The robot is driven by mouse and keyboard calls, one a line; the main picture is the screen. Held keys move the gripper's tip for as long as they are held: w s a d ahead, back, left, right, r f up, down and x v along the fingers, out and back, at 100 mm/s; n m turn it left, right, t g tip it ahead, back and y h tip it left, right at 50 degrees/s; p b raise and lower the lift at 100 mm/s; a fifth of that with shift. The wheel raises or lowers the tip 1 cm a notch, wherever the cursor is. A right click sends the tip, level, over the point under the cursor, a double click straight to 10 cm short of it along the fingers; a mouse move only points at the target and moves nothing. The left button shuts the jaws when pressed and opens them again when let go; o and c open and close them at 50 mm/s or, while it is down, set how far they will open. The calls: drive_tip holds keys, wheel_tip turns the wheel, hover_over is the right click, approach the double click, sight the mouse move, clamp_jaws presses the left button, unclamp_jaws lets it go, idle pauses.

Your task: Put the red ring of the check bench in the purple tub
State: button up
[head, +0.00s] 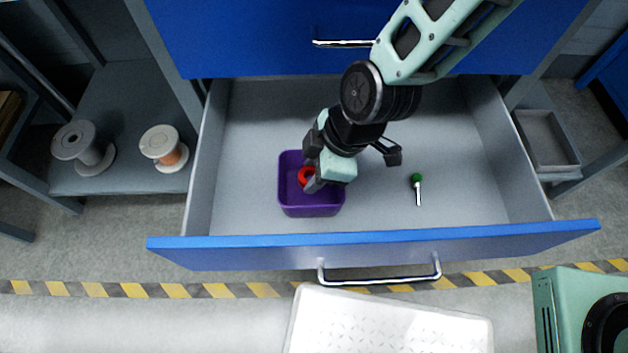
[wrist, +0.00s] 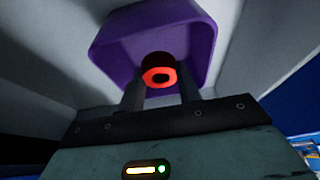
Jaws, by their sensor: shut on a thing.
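The purple tub (head: 312,210) stands in the open drawer, left of its middle. The red ring (head: 305,176) shows at my gripper (head: 310,186), over the tub's left part in the head view. In the wrist view the red ring (wrist: 158,77) sits between the two fingers of my gripper (wrist: 160,92), with the inside of the purple tub (wrist: 200,40) behind it. My gripper is shut on the ring. I cannot tell whether the ring touches the tub's floor. My wrist hides the tub's upper right part in the head view.
The grey drawer (head: 460,210) is pulled out, with a blue front (head: 480,240). A green-topped pin (head: 417,188) lies in it, right of the tub. Two spools (head: 84,147) (head: 164,148) stand on a shelf at left. A grey tray (head: 548,145) is at right.

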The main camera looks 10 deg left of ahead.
drive_tip(key=shift+f+b, duration=0.55)
drive_tip(key=shift+f, duration=1.6)
drive_tip(key=shift+f, duration=0.2)
drive_tip(key=o, duration=1.1)
drive_tip(key=shift+r, duration=0.15)
